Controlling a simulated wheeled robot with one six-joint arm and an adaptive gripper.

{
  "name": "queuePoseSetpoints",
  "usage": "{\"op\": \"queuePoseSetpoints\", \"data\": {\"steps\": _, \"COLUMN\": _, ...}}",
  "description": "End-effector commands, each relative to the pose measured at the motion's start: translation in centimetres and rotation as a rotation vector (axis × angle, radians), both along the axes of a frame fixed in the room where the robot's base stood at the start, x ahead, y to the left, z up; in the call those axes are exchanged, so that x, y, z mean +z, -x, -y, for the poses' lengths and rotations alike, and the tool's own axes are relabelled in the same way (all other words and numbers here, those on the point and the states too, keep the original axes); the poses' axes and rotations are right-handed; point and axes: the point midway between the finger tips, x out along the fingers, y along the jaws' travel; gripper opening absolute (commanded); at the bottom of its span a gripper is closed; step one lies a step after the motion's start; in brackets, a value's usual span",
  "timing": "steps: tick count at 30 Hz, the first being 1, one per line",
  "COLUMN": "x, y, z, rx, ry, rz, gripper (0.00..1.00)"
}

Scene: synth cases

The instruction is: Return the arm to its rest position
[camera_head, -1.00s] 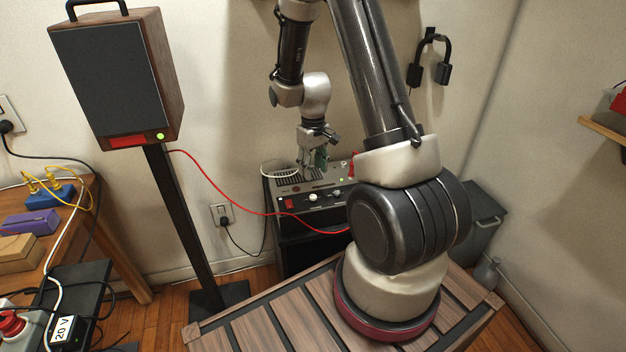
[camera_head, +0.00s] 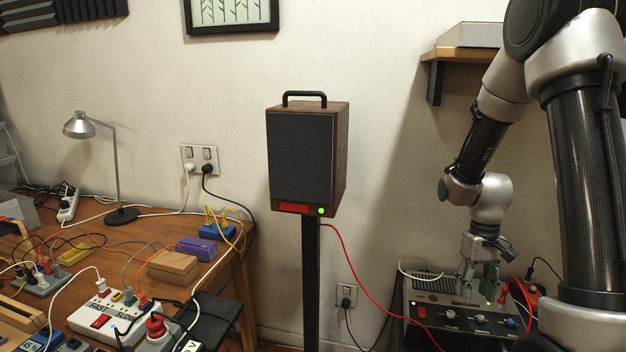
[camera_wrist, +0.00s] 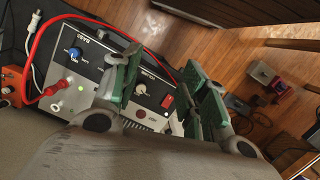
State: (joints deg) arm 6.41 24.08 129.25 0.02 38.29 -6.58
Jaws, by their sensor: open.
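My gripper (camera_head: 486,272) hangs at the end of my arm, close over the back part of a black and grey control box (camera_head: 462,316) at the lower right of the head view. In the wrist view my gripper (camera_wrist: 165,90) shows two green-padded fingers spread apart with nothing held between them. The control box (camera_wrist: 102,72) lies behind the fingers there, with a blue knob, a white knob and a red switch. I cannot tell whether the fingers touch it. My arm bends down from the upper right of the head view.
A speaker (camera_head: 300,155) with a green light stands on a black post left of my arm. A red cable (camera_head: 357,264) runs from it to the box. An orange box (camera_head: 527,293) is beside the control box. A shelf (camera_head: 462,54) is above. A cluttered desk (camera_head: 222,268) is left.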

Motion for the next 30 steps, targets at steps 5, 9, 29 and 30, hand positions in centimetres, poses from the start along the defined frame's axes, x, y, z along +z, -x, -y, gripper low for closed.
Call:
{"op": "queuePoseSetpoints", "data": {"steps": 5, "x": 6.5, "y": 3.5, "z": -0.9, "rx": -0.033, "ry": 0.012, "rz": 0.024, "gripper": 0.44}}
{"op": "queuePoseSetpoints", "data": {"steps": 9, "x": 11.8, "y": 6.8, "z": -1.8, "rx": -0.05, "ry": 0.021, "rz": 0.083, "gripper": 0.44}}
{"op": "queuePoseSetpoints", "data": {"steps": 29, "x": 24.9, "y": 15.7, "z": -4.0, "rx": -0.014, "ry": 0.021, "rz": 0.573, "gripper": 0.44}}
{"op": "queuePoseSetpoints", "data": {"steps": 30, "x": 25.0, "y": 15.7, "z": -4.0, "rx": -0.012, "ry": 0.021, "rz": 0.577, "gripper": 0.44}}
